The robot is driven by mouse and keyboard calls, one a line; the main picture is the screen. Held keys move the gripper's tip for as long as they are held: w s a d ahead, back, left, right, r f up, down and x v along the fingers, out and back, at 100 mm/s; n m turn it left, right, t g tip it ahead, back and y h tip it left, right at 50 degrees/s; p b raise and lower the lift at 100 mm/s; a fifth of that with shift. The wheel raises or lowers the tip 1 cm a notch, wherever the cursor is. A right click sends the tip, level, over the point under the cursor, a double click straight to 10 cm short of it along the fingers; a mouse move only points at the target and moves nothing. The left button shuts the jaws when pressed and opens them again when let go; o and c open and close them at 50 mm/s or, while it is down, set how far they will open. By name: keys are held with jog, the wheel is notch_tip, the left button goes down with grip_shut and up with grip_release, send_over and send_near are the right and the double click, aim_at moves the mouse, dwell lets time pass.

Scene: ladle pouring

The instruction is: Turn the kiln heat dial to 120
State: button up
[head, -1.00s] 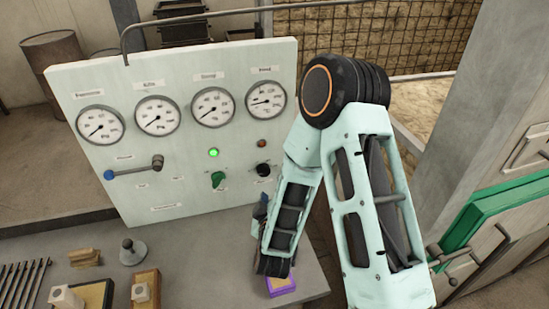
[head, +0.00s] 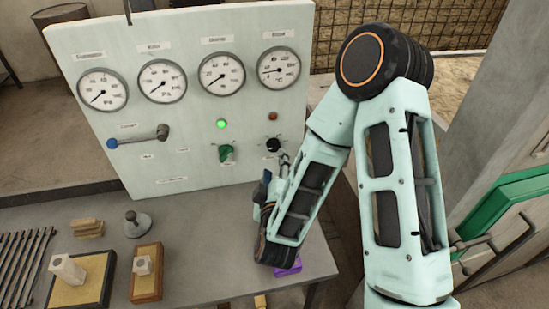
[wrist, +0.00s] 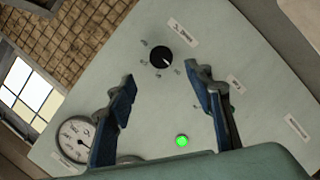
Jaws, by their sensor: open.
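A black round dial (head: 273,145) is on the lower right of the pale panel (head: 190,190), under a dull red lamp. In the wrist view the dial (wrist: 161,57) sits beyond and between my fingers, with a scale of small marks around it. Its white label is too small to read surely. My gripper (wrist: 160,80) is open and empty, its blue fingers apart and short of the dial. In the head view my gripper (head: 284,160) is just below the dial, partly hidden by my arm.
A green knob (head: 227,153) and a lit green lamp (head: 222,124) are left of the dial. A blue-ended lever (head: 137,138) is further left. Gauges line the panel's top. Blocks, rods and a purple-edged item (head: 288,268) lie on the bench (head: 210,265).

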aim_at(274, 147)
jog(key=shift+w+f+b, duration=0.35)
jog(key=shift+w+b, duration=0.05)
jog(key=shift+b, duration=1.85)
jog(key=shift+b+x, duration=1.95)
jog(key=shift+x, duration=2.05)
jog(key=shift+r, duration=0.15)
jog(key=c, duration=1.1)
jog(key=shift+c, duration=0.2)
